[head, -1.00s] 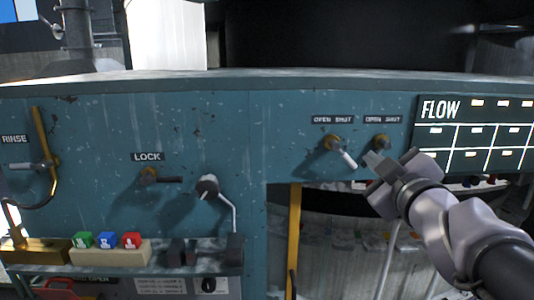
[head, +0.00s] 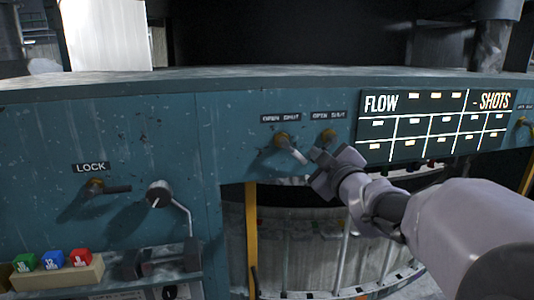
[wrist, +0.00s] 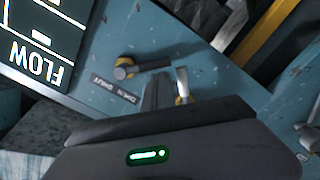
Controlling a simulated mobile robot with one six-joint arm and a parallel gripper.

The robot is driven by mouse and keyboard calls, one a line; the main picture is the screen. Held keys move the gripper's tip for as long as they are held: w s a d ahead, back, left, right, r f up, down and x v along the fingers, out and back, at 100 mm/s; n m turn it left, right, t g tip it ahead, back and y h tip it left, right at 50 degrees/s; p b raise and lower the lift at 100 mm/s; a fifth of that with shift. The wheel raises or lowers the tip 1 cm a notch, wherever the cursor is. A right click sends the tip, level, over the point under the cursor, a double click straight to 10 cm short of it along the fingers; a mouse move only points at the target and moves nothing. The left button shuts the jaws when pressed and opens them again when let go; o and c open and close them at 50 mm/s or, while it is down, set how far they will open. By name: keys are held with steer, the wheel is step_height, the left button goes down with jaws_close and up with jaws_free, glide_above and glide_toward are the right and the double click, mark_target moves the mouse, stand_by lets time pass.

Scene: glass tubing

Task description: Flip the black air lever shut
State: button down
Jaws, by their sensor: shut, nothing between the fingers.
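The black air lever (wrist: 152,64) shows in the wrist view on a round brass-and-dark pivot, its handle pointing right, toward the white-handled lever (wrist: 182,88). Its "OPEN SHUT" label (wrist: 115,90) is beside the pivot. In the head view its pivot (head: 328,135) shows under the right label, but the handle is hidden by my gripper. The white lever (head: 292,150) is just left of it, pointing down and right. My gripper (head: 318,158) is shut and empty. In the wrist view its fingertips (wrist: 158,90) are close by the black handle's end; I cannot tell whether they touch.
The FLOW panel (head: 435,125) is right of the levers. Farther left are the LOCK lever (head: 118,189), a grey crank (head: 160,194) and a shelf block (head: 60,274) with coloured cubes. An open bay with a yellow post (head: 251,235) lies below the levers.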

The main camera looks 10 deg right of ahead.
steer(key=shift+d+f, duration=0.1)
steer(key=d+f+n+b, duration=0.3)
steer(key=d+n+b, duration=0.5)
steer(key=n+b, duration=1)
steer(key=shift+t, duration=0.4)
steer(key=shift+r+n, duration=0.1)
steer(key=shift+n, duration=0.2)
stand_by(0.3)
